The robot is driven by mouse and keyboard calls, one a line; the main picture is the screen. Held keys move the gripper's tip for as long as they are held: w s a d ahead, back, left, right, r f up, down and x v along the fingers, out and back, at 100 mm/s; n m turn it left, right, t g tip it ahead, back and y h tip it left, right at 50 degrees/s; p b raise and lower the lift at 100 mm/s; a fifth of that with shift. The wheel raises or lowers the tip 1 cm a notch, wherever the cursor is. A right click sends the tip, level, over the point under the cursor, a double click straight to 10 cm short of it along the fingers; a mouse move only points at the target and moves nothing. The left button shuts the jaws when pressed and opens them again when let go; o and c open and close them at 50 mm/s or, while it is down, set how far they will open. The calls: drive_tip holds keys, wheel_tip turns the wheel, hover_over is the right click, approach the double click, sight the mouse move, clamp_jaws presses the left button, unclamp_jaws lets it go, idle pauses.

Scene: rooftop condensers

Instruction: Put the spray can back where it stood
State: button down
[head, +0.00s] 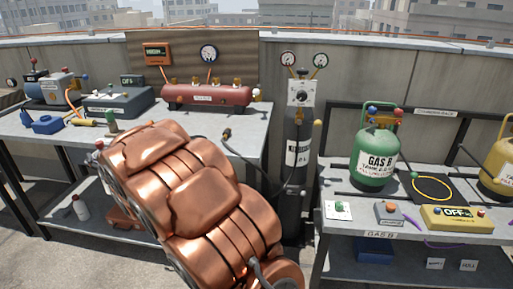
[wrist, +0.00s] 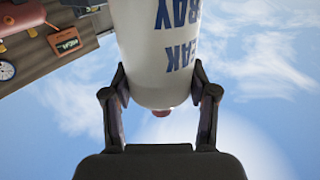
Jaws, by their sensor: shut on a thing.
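The spray can (wrist: 165,40) is a white cylinder with dark blue lettering that reads upside down in the wrist view. A small red part shows at its near end. My gripper (wrist: 160,78) is shut on the can, one finger on each side near that end. The can's far end runs out of the frame. In the head view my copper-coloured arm fills the middle front and hides the gripper and the held can. The spot where the can stood cannot be told from these frames.
The left bench (head: 228,124) holds a red manifold (head: 207,96), a grey case (head: 118,103) and blue parts. A small white bottle (head: 81,208) stands on its lower shelf. A dark cylinder (head: 296,165) stands between the benches. The right bench bears a green tank (head: 374,160) and a yellow switch box (head: 457,217).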

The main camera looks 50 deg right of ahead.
drive_tip(key=s+d+r+m+h, duration=0.1)
drive_tip(key=s+d+r+h, duration=0.15)
drive_tip(key=d, duration=0.45)
drive_tip(key=s+d+r+m+h, duration=0.1)
drive_tip(key=s+d, duration=0.2)
drive_tip(key=d, duration=0.5)
drive_tip(key=s+d+r+m+g+h+b, duration=0.2)
drive_tip(key=s+d+r+h, duration=0.1)
drive_tip(key=s+d, duration=0.85)
drive_tip(key=s+d+r+m+g+h+b, duration=0.1)
drive_tip(key=s+d+r+m+h, duration=0.15)
drive_tip(key=s+d, duration=0.85)
drive_tip(key=w+d+f+b, duration=0.1)
drive_tip(key=w+d+f, duration=0.1)
drive_tip(key=w, duration=0.3)
drive_tip(key=w+d+f, duration=0.3)
drive_tip(key=w, duration=0.2)
drive_tip(key=shift+w+d+b, duration=0.25)
drive_tip(key=shift+b, duration=0.1)
drive_tip(key=shift+f, duration=0.1)
drive_tip(key=shift+c, duration=1.6)
unclamp_jaws()
